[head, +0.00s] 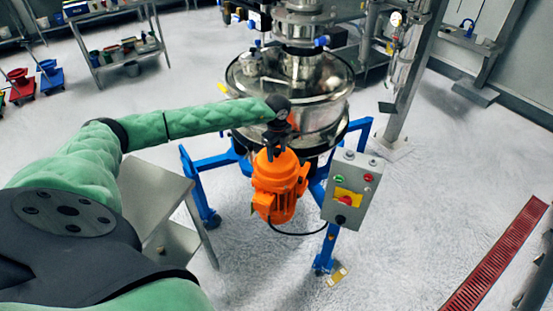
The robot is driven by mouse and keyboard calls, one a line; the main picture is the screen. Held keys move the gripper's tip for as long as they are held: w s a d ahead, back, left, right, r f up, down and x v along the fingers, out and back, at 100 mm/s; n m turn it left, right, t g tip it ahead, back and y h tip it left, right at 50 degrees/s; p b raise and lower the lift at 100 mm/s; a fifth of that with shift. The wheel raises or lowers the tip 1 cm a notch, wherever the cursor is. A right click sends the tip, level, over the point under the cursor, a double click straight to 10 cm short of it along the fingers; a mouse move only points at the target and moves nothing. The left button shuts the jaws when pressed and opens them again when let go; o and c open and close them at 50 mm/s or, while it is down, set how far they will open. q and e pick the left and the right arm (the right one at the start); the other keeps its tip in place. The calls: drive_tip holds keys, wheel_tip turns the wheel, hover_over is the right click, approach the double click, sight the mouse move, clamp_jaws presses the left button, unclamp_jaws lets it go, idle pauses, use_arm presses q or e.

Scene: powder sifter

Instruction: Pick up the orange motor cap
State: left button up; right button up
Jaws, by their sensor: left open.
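The orange motor (277,190) hangs at the front of the round steel sifter (318,110), with its rounded orange motor cap (275,162) at the top. My left arm reaches across from the left. Its dark gripper (277,148) points down right above the cap and hides part of its top. The jaws are open; I cannot tell whether the fingers touch the cap. My right gripper is not in view.
The sifter stands on a blue frame (205,170). A grey control box (351,190) with coloured buttons is right of the motor. A grey metal table (152,200) stands to its left. The floor in front is clear, with a red grate (495,258) at right.

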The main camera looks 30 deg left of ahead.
use_arm(q)
clamp_jaws()
idle(0.5)
